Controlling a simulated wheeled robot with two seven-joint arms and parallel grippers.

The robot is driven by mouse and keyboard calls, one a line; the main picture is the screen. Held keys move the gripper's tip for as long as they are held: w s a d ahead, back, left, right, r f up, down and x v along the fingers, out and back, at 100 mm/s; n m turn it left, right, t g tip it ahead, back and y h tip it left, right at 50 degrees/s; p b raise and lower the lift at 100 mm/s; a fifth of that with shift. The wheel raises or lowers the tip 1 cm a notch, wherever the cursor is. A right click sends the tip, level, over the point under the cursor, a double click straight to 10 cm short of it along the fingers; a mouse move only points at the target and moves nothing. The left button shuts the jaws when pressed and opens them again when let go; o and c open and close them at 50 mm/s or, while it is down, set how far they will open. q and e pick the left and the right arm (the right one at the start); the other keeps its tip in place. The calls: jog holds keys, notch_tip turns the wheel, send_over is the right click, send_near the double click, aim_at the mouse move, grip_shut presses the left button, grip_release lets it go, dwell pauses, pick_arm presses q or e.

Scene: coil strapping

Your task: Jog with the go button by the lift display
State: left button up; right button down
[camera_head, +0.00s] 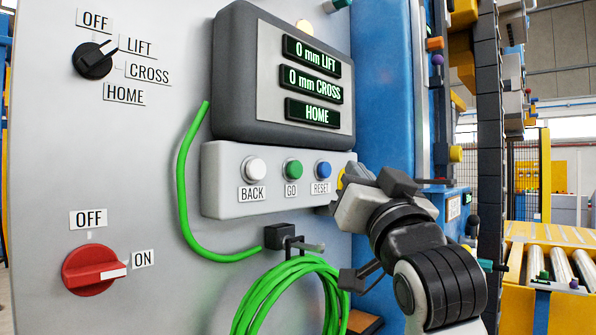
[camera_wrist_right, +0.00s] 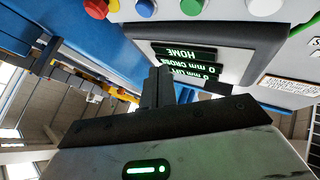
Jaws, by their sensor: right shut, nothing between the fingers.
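The green GO button (camera_head: 293,169) sits between the white BACK button (camera_head: 255,168) and the blue RESET button (camera_head: 323,170) on a grey box. The display (camera_head: 312,85) above reads 0 mm LIFT, 0 mm CROSS and HOME. My right gripper (camera_head: 335,208) is at the box's right end, to the right of GO and apart from it. In the right wrist view, its fingers (camera_wrist_right: 158,85) are shut and empty, and the green button (camera_wrist_right: 190,8) shows at the top edge. My left gripper is not in view.
The selector knob (camera_head: 93,60) points toward LIFT; the red switch (camera_head: 92,270) points to ON. A red button (camera_wrist_right: 97,8) is beside RESET in the wrist view. A coiled green hose (camera_head: 290,290) hangs below the box. A roller conveyor (camera_head: 560,265) stands at the right.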

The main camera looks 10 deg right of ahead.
aim_at(302, 165)
jog(key=w+a, duration=0.4)
jog(key=w, duration=0.2)
jog(key=shift+a, duration=0.35)
dwell(1.8)
jog(key=shift+w+a, duration=0.25)
jog(key=shift+w, duration=0.05)
jog(key=shift+w+a, duration=0.35)
jog(key=shift+w, duration=0.05)
dwell(2.2)
jog(key=shift+s+d, duration=0.1)
jog(key=shift+s+d+p, duration=0.3)
jog(key=shift+s+d, duration=0.15)
jog(key=shift+s, duration=0.15)
jog(key=shift+d, duration=0.1)
jog(key=shift+s+d+p, duration=0.15)
jog(key=shift+s+d, duration=0.6)
jog(key=shift+s, duration=0.25)
jog(key=shift+s+d+p, duration=0.15)
jog(key=shift+s+d, duration=0.55)
jog(key=shift+s, duration=0.3)
